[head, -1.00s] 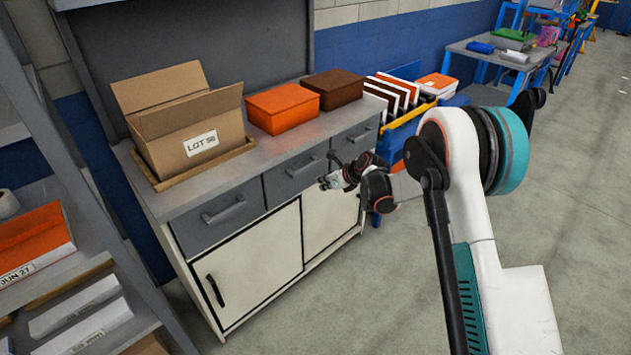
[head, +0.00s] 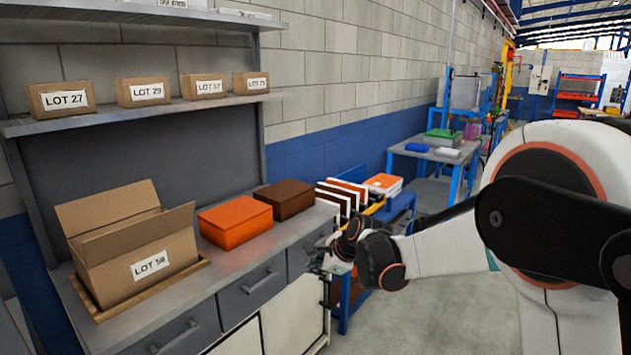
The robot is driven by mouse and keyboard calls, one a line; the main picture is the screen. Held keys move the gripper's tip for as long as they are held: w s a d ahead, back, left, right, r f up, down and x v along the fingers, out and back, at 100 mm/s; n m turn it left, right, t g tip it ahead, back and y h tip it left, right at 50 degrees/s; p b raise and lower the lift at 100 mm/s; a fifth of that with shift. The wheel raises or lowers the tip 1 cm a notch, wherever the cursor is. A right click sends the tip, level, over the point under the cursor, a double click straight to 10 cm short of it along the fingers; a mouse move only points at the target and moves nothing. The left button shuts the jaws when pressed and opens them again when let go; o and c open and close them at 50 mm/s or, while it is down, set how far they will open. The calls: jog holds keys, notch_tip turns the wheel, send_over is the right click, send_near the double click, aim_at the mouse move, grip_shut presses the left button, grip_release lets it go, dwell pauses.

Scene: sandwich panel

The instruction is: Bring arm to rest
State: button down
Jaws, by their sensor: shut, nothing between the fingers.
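My gripper (head: 322,258) is near the front right corner of the grey cabinet top, beside the drawers. It is small and partly hidden by my own wrist; it is shut and holds nothing. My arm reaches in from the right side of the head view, its white link and dark joint filling the right part. An open cardboard box labelled LOT 58 (head: 150,262) stands on a wooden tray (head: 187,280) on the cabinet top (head: 215,272), apart from my gripper.
An orange box (head: 235,222) and a brown box (head: 287,199) stand on the cabinet top. Labelled cartons (head: 143,91) line the shelf above. A blue cart (head: 393,217) with white and orange panels stands behind my gripper. Open floor lies at the lower right.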

jog(key=s+d+r+n+h, duration=0.2)
jog(key=s+d+r+n, duration=0.4)
jog(key=s, duration=0.3)
jog(key=s+d+n+h, duration=0.1)
jog(key=s+d+n, duration=0.3)
jog(key=s, duration=0.5)
jog(key=s+d+n+h, duration=0.1)
jog(key=s+d+n, duration=0.3)
jog(key=s, duration=0.5)
jog(key=s+d+r+n+h, duration=0.1)
jog(key=s+d+n, duration=0.3)
jog(key=s, duration=0.6)
jog(key=shift+d+t, duration=0.4)
jog(key=shift+d, duration=0.4)
jog(key=shift+s, duration=0.1)
